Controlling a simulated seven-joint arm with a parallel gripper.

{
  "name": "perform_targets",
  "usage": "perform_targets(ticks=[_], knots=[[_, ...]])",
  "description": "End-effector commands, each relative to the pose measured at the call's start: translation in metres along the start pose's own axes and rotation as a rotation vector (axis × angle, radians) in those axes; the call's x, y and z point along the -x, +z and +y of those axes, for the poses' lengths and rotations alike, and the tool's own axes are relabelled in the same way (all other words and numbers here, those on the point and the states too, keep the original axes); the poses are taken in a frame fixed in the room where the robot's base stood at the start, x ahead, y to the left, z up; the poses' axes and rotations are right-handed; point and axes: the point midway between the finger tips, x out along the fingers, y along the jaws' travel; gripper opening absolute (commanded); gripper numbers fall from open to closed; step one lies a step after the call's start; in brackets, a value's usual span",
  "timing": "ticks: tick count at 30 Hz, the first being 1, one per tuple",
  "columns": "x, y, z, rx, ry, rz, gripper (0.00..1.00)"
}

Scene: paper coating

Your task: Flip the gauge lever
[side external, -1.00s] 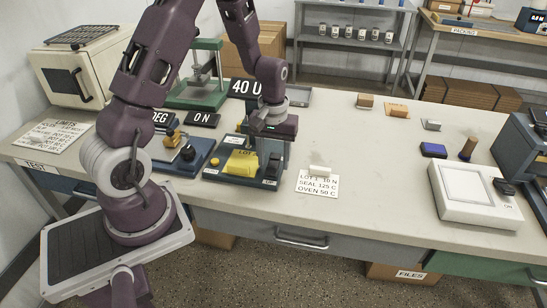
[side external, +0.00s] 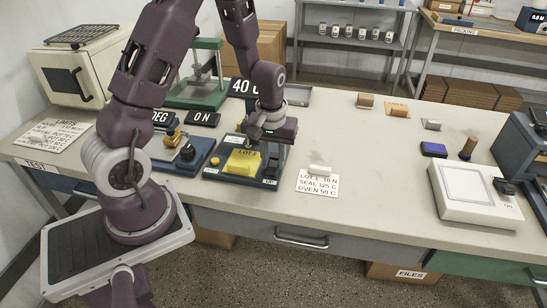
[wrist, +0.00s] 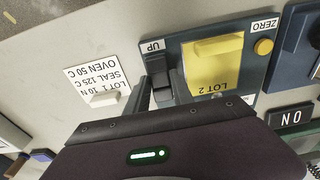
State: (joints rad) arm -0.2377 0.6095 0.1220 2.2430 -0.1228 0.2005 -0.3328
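The gauge (side external: 212,172) is a dark blue base on the bench with a yellow LOT 2 block (side external: 243,162) on it and a yellow ZERO button (wrist: 264,47). Its dark lever (wrist: 162,95) is at the end marked UP (wrist: 156,46) in the wrist view. My gripper (side external: 271,172) points down over this lever end. In the wrist view, its two dark fingers (wrist: 166,82) stand apart, one on each side of the lever. Contact with the lever cannot be made out. In the side view my gripper hides most of the lever.
A lot card (side external: 318,184) with a small white piece (side external: 320,170) lies just right of the gauge. A blue device (side external: 183,160) stands close on its left, with an ON sign (side external: 203,119) behind. The bench between the card and the white scale (side external: 476,192) is mostly clear.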

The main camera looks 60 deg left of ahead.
Motion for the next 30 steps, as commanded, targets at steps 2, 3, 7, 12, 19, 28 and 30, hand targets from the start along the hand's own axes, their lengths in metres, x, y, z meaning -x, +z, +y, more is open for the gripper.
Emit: perform_targets(ticks=[2, 3, 7, 12, 19, 28, 30], knots=[[0.000, 0.000, 0.000, -0.001, 0.000, -0.001, 0.45], [0.000, 0.000, 0.000, -0.001, 0.000, -0.001, 0.49], [0.000, 0.000, 0.000, -0.001, 0.000, 0.000, 0.49], [0.002, 0.000, 0.000, -0.001, 0.001, 0.001, 0.49], [0.046, -0.001, 0.001, -0.004, 0.003, 0.006, 0.49], [0.071, 0.000, 0.000, -0.001, 0.000, 0.000, 0.49], [0.071, 0.000, 0.000, -0.001, 0.000, 0.000, 0.49]])
